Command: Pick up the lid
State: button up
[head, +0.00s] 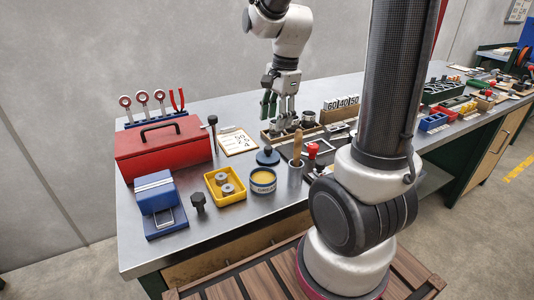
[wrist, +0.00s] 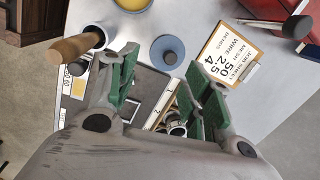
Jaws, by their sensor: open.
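The lid (head: 267,157) is a round dark-blue disc with a small black knob on top. It lies on the grey workbench (head: 133,240), just behind an open tin (head: 263,184) with yellow contents. In the wrist view the lid (wrist: 167,52) shows whole, ahead of and between my fingers, with nothing on it. My gripper (head: 279,122) has green finger pads and hangs above a shallow wooden tray, behind and to the right of the lid. The fingers (wrist: 162,72) are spread apart and empty in the wrist view.
A clipboard (wrist: 222,55) lies close beside the lid. A red toolbox (head: 165,150) stands to the left. A metal cup (head: 295,176) with an upright wooden handle (head: 297,147) stands to the right of the tin. A yellow bin (head: 225,186) sits left of the tin.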

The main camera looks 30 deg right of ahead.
aim_at(268, 147)
jog(key=w+f+m, duration=0.2)
jog(key=w+f+m+g, duration=0.1)
jog(key=w+f+m, duration=0.1)
jog(key=f, duration=0.1)
jog(key=shift+w+d, duration=0.1)
jog(key=shift+d, duration=0.05)
jog(key=shift+w+f, duration=0.15)
jog(key=shift+f, duration=0.2)
jog(key=f, duration=0.7)
jog(key=shift+s+a+f, duration=0.15)
jog(key=shift+s+a, duration=0.05)
jog(key=shift+a, duration=0.1)
grip_shut()
